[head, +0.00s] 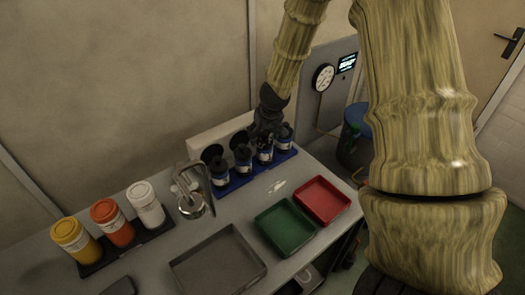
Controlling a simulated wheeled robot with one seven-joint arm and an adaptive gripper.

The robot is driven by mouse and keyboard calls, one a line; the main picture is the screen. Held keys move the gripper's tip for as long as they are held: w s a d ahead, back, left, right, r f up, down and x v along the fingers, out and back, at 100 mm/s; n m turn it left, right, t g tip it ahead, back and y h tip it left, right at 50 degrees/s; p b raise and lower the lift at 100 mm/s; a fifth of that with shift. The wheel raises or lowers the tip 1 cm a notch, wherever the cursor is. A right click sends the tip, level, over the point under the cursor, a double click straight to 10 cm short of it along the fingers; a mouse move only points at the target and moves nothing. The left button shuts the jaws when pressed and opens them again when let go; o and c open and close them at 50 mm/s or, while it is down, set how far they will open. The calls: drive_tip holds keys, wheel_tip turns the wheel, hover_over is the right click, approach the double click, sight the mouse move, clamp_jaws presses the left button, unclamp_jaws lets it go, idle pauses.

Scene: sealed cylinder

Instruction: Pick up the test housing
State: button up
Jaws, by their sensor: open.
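Several dark cylinders with pale label bands, which may be the test housings, stand in a blue rack (227,188) at the back of the bench. One cylinder (218,172) is at the left end with a round black top, and another (242,158) is beside it. My gripper (266,138) is open and points down over the right part of the rack, at or just above the cylinders there. Its dark fingers overlap those cylinders, so I cannot tell whether they touch. Which cylinder is the test housing is not clear.
A metal fixture with an upright handle (193,207) stands left of the rack. Yellow (75,240), orange (112,222) and white (146,204) jars stand in a black holder. Grey (218,262), green (285,228) and red (322,201) trays lie in front. A gauge panel (335,85) stands behind.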

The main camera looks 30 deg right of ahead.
sight(263, 141)
drive_tip(key=shift+d+f, duration=0.1)
drive_tip(key=shift+s+d+f, duration=0.1)
drive_tip(key=shift+s+f, duration=0.2)
drive_tip(key=shift+s, duration=0.35)
drive_tip(key=w+f, duration=0.2)
drive_tip(key=f, duration=0.1)
drive_tip(key=shift+s+f, duration=0.15)
drive_tip(key=c, duration=0.9)
drive_tip(key=shift+c, duration=1.3)
